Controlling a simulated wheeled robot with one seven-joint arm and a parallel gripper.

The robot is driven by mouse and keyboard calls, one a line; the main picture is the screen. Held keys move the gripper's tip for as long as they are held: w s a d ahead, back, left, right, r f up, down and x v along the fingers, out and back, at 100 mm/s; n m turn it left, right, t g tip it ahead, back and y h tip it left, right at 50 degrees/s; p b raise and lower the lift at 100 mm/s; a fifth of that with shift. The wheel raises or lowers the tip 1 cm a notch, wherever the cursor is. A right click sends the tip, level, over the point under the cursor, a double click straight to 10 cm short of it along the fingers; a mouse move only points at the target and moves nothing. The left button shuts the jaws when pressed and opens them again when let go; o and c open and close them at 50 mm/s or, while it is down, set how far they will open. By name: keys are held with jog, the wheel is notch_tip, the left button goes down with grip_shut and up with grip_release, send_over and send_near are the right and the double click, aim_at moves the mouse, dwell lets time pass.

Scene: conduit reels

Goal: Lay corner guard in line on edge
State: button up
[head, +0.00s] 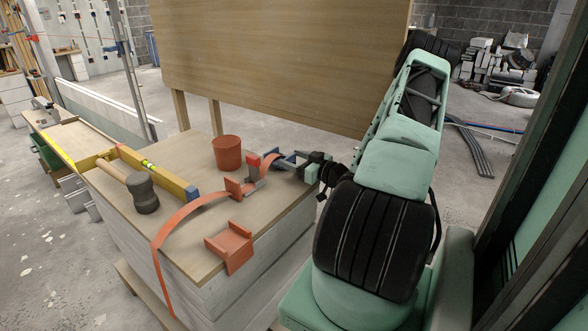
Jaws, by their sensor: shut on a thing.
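An orange-red, L-shaped corner guard (230,247) sits at the near right edge of the wooden table top (184,243), with one face hanging down over the edge. A second orange-red angled piece (237,187) lies further back, beside a long orange strap (183,212). The strap runs over the top and hangs down past the near corner. My gripper (280,160) reaches in low from the right over the far right part of the top.
A red-brown cup (227,152) stands behind the strap. A yellow level (158,172) and a mallet (143,190) lie to the left. A grey buckle-like part with a red top (253,167) sits by the strap. A tall wooden board (280,65) stands behind the table.

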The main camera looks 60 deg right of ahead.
jog(key=shift+f, duration=1)
jog(key=shift+f, duration=0.15)
jog(key=shift+f, duration=0.15)
jog(key=o, duration=1)
jog(key=shift+b, duration=0.3)
jog(key=s+a+p, duration=0.2)
jog(key=s, duration=1.5)
jog(key=shift+s, duration=0.15)
jog(key=shift+s, duration=0.1)
